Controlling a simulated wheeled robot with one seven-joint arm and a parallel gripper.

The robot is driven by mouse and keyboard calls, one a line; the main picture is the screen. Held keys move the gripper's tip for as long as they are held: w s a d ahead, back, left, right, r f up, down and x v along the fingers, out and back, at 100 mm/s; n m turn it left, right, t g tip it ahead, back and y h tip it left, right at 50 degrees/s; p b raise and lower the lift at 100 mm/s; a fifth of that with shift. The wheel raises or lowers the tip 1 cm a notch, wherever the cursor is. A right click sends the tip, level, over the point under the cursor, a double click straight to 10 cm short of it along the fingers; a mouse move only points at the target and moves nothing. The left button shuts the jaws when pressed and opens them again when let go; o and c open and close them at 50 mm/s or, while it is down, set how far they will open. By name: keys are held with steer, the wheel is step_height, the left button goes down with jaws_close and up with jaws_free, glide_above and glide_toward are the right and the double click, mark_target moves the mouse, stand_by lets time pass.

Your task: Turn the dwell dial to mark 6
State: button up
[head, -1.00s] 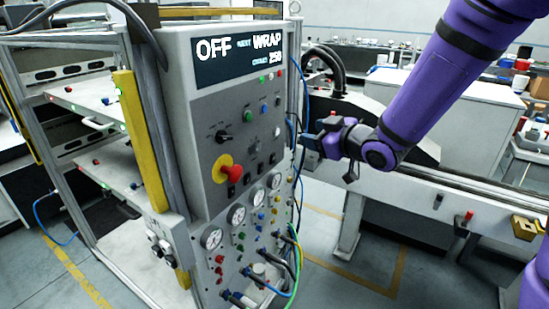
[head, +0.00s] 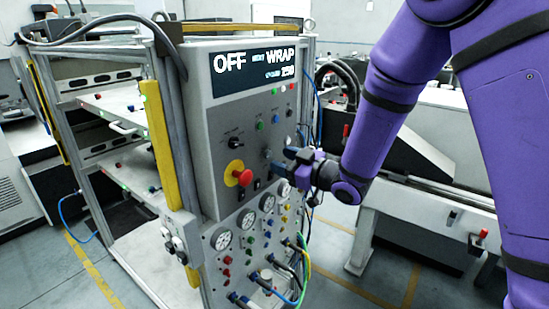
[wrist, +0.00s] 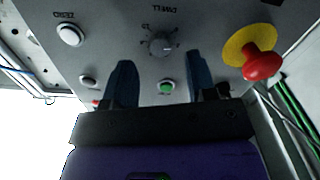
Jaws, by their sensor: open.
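The dwell dial (wrist: 162,45) is a small grey round knob on the grey panel, with marks around it and inverted lettering above it in the wrist view. Its marks and setting are too blurred to read. In the head view a small grey knob (head: 267,154) beside my fingertips appears to be the same dial. My gripper (wrist: 160,72) is open and empty, its two dark blue fingers apart. In the wrist view the dial lies beyond the gap between the fingertips, and no contact shows. In the head view my gripper (head: 281,160) is close to the panel face.
A red emergency stop on a yellow disc (wrist: 250,50) juts out near the right finger. A green button (wrist: 166,87) shows between the fingers and a white button (wrist: 70,35) to the left. The screen (head: 255,68) reads OFF and WRAP. Gauges and hoses (head: 300,260) sit below.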

mark_target(270, 155)
steer(key=shift+x, duration=1.75)
steer(key=shift+d, duration=0.1)
steer(key=c, duration=0.9)
steer(key=shift+c, duration=0.2)
